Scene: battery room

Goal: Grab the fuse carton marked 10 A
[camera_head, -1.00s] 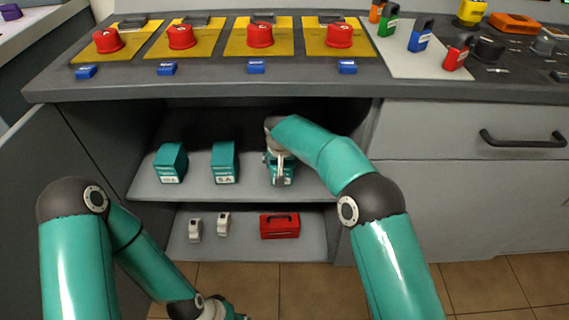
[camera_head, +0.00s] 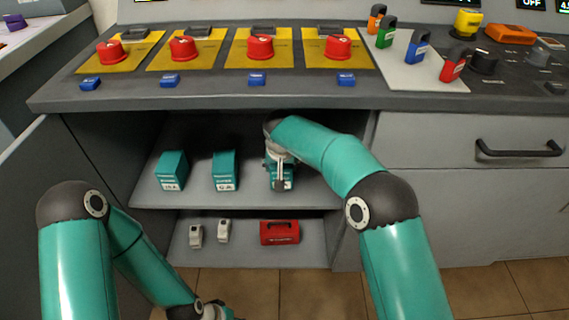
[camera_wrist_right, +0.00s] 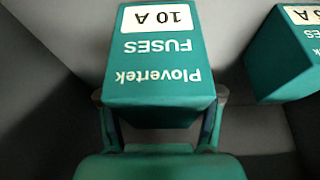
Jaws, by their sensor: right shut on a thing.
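The teal fuse carton marked 10 A (camera_wrist_right: 160,62) fills the middle of the right wrist view, its label upside down. My right gripper (camera_wrist_right: 163,96) is shut on it, with a finger on each side. In the head view this carton (camera_head: 289,183) is at the right of the upper cabinet shelf, partly hidden by my right gripper (camera_head: 279,178). I cannot tell whether it touches the shelf. My left gripper (camera_head: 217,312) is low at the bottom edge, mostly cut off, so its fingers do not show.
Two other teal cartons stand on the upper shelf (camera_head: 200,199): a middle one (camera_head: 225,168) and a left one (camera_head: 172,168). The lower shelf holds two small pale items (camera_head: 223,230) and a red box (camera_head: 280,232). The counter (camera_head: 210,97) overhangs the cabinet.

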